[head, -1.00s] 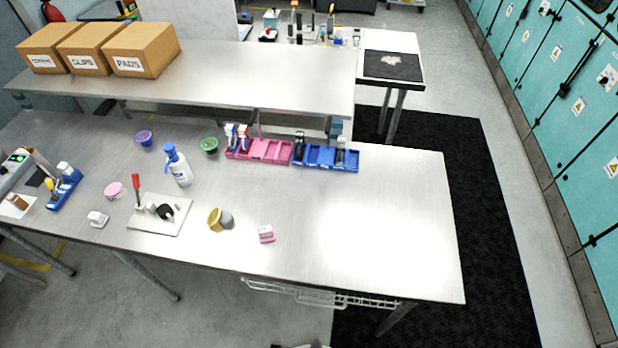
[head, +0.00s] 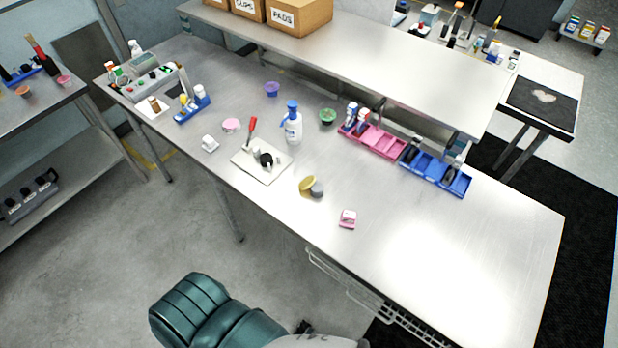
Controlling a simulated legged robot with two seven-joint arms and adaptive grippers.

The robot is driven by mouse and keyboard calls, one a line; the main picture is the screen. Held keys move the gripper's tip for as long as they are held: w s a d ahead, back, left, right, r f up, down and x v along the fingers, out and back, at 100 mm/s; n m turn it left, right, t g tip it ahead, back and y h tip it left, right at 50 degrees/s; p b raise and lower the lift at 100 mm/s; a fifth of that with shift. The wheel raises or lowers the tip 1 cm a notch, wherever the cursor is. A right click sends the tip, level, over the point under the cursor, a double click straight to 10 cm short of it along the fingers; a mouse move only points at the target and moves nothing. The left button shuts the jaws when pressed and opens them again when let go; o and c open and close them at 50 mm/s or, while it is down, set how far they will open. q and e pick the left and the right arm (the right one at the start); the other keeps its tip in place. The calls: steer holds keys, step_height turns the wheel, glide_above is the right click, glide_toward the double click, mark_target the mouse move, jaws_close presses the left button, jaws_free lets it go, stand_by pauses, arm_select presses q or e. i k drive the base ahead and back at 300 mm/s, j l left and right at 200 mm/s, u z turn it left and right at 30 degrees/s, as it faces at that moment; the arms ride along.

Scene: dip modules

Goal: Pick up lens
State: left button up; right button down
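I cannot pick out a lens for certain; the small things on the steel table (head: 440,260) are too small to tell. A yellow cup (head: 307,184) lies tipped near the middle, with a grey round piece (head: 317,189) against its right side. A small pink block (head: 348,218) sits to the right, nearer the front edge. A pale plate (head: 258,172) carries a black round part (head: 266,159) and a red-handled upright tool (head: 252,125). A small white block (head: 209,143) sits left of the plate. Neither of my grippers shows in the head view.
A blue-capped bottle (head: 292,126), purple bowl (head: 271,88), green bowl (head: 327,116) and pink bowl (head: 231,125) stand farther back. Pink tray (head: 385,148) and blue tray (head: 452,184) line the back edge. The table's right part is clear. A teal ribbed shape (head: 215,318) is below, unclear what.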

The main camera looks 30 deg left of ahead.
mark_target(308, 182)
steer(key=k+j+z, duration=0.15)
steer(key=j, duration=0.2)
steer(key=j+z, duration=0.15)
steer(key=j, duration=0.2)
steer(key=k+j+z, duration=0.15)
steer(key=j, duration=0.2)
steer(key=k+j+z, duration=0.15)
steer(key=k+j, duration=0.05)
steer(key=j, duration=0.1)
